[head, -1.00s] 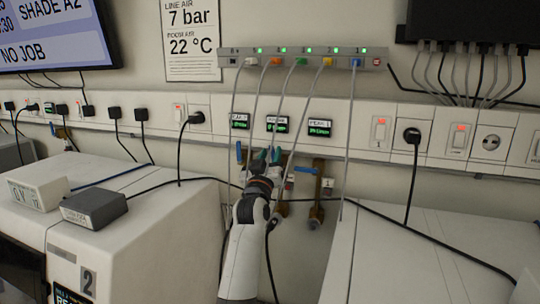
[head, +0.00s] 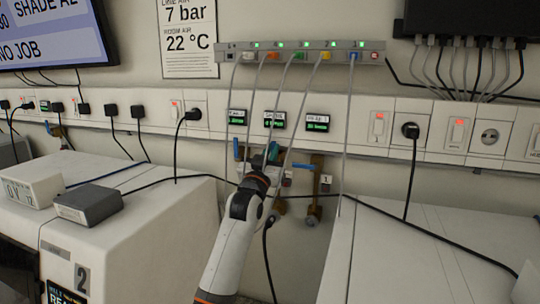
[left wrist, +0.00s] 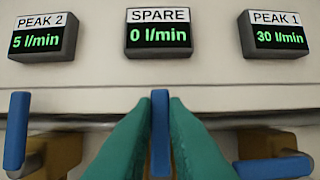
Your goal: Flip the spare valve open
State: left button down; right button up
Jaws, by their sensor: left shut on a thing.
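The spare valve's blue handle (left wrist: 160,133) stands upright in the middle of the left wrist view, below the SPARE display (left wrist: 159,34), which reads 0 l/min. My left gripper (left wrist: 160,120) has its green fingers shut on this handle, one on each side. In the head view the left gripper (head: 270,156) is at the wall valves, below the spare display (head: 274,119). The fingers hide most of the spare valve's body. My right gripper is not in view.
Left of it is the PEAK 2 valve's upright blue handle (left wrist: 17,131); that display (left wrist: 44,36) reads 5 l/min. Right is the PEAK 1 valve's sideways blue handle (left wrist: 273,167); that display (left wrist: 275,34) reads 30 l/min. Grey cables (head: 347,130) hang in front of the wall.

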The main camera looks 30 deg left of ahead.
pick_arm(q)
jog(key=c, duration=1.4)
grip_release()
jog(key=shift+c, duration=0.2)
jog(key=shift+s, duration=0.1)
jog(key=b+v, duration=0.6)
jog(key=v, duration=0.6)
jog(key=shift+b, duration=0.3)
